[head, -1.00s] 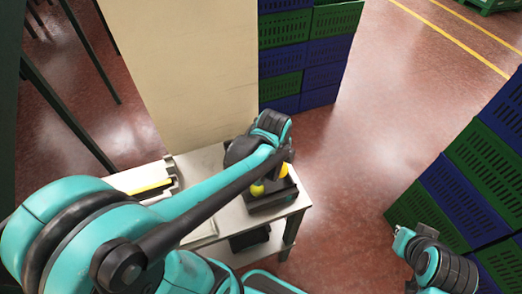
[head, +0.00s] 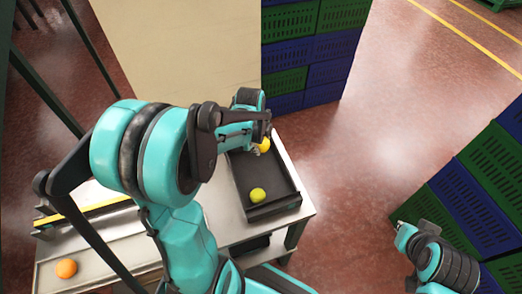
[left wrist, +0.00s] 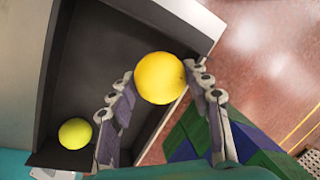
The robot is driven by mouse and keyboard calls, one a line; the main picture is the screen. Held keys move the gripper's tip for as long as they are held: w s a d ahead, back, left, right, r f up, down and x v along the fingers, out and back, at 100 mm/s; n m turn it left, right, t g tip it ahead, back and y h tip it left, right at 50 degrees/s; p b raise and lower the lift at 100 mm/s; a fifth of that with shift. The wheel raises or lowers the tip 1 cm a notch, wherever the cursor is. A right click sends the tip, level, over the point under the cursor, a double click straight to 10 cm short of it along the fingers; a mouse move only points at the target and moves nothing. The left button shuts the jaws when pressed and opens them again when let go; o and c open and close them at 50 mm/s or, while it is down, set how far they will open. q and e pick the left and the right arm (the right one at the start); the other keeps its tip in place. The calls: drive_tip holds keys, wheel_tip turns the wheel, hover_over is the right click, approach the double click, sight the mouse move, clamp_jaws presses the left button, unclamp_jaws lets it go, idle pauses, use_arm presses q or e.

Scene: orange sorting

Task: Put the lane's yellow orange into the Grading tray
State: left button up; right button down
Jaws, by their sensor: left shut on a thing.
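The yellow orange (head: 264,145) is between the fingers of my left gripper (head: 258,150), over the far end of a dark tray (head: 281,171). In the left wrist view the yellow orange (left wrist: 160,78) sits between both finger pads of the left gripper (left wrist: 166,108), near the tray's wall. I cannot tell whether it touches the tray floor. A yellow-green fruit (head: 258,195) lies in the near part of the tray; it also shows in the left wrist view (left wrist: 75,133). My right gripper (head: 404,232) is at the lower right, away from the table; its fingers are unclear.
The tray stands on a light table (head: 300,212). An orange fruit (head: 66,268) lies on a pale surface at the lower left. A beige panel (head: 180,50) rises behind the table. Green and blue crates stand behind (head: 305,55) and at right (head: 470,190). The floor between is clear.

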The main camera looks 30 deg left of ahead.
sight(261, 149)
use_arm(q)
drive_tip(key=shift+s+b+x, duration=0.2)
drive_tip(key=shift+b+x, duration=0.15)
drive_tip(key=shift+x, duration=0.6)
drive_tip(key=shift+s+b+x, duration=0.25)
drive_tip(key=shift+b+x, duration=0.05)
drive_tip(key=shift+x, duration=0.7)
drive_tip(key=shift+f, duration=0.1)
drive_tip(key=shift+f, duration=0.15)
drive_tip(key=o, duration=1.2)
